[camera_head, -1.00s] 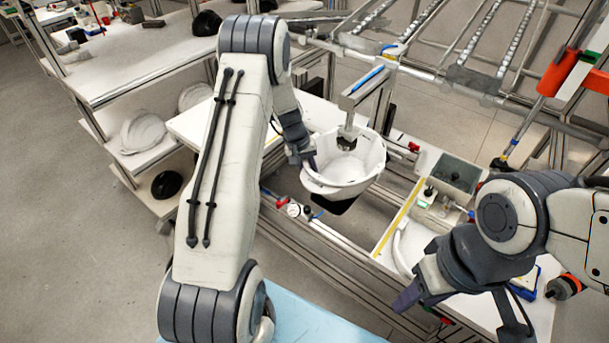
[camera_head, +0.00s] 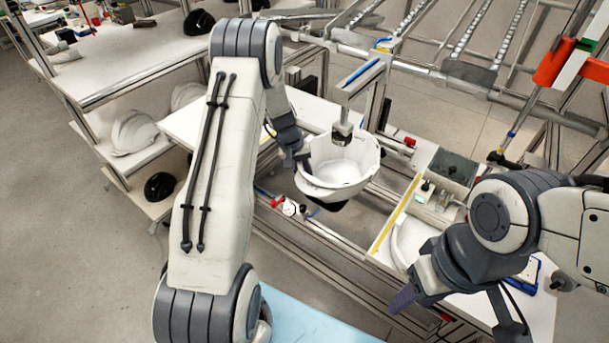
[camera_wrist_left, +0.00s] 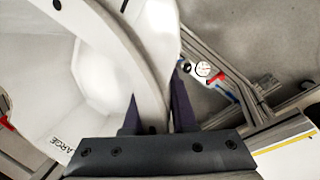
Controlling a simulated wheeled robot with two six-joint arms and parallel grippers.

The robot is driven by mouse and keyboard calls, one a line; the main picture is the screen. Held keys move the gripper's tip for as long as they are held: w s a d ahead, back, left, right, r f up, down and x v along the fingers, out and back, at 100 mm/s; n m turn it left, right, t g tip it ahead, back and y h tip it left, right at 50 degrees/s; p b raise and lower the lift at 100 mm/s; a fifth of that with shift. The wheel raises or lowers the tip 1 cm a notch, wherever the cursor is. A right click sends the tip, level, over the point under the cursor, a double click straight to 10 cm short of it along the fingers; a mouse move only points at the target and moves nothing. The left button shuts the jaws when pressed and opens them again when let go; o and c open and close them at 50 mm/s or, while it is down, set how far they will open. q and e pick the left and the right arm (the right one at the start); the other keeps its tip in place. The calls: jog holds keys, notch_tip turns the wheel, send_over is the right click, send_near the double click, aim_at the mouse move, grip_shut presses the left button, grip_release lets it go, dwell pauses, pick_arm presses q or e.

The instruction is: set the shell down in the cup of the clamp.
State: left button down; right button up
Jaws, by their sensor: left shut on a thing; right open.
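The white helmet shell (camera_head: 342,172) hangs open side up under the overhanging arm of the clamp (camera_head: 358,85). My left gripper (camera_head: 304,160) is shut on the shell's left rim. In the left wrist view its dark fingers (camera_wrist_left: 155,112) pinch the shell wall (camera_wrist_left: 95,75) from both sides. A dark part shows just under the shell, probably the clamp's cup; the shell hides most of it, and I cannot tell whether they touch. My right gripper (camera_head: 455,312) is open and empty, low at the right, over the bench's near end.
A gauge with red fittings (camera_head: 288,207) sits on the bench frame, left of and below the shell. White shells (camera_head: 133,132) and a black one (camera_head: 160,186) lie on the left shelves.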

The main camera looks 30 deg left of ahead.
pick_arm(q)
jog(key=shift+f+b, duration=0.2)
jog(key=shift+b, duration=0.1)
dwell(0.4)
jog(key=c, duration=0.6)
grip_release()
jog(key=shift+c, duration=0.2)
jog(key=b+v, duration=0.1)
jog(key=v, duration=0.9)
jog(key=shift+r+b, duration=0.25)
jog(key=shift+b, duration=0.1)
jog(key=shift+a, duration=0.1)
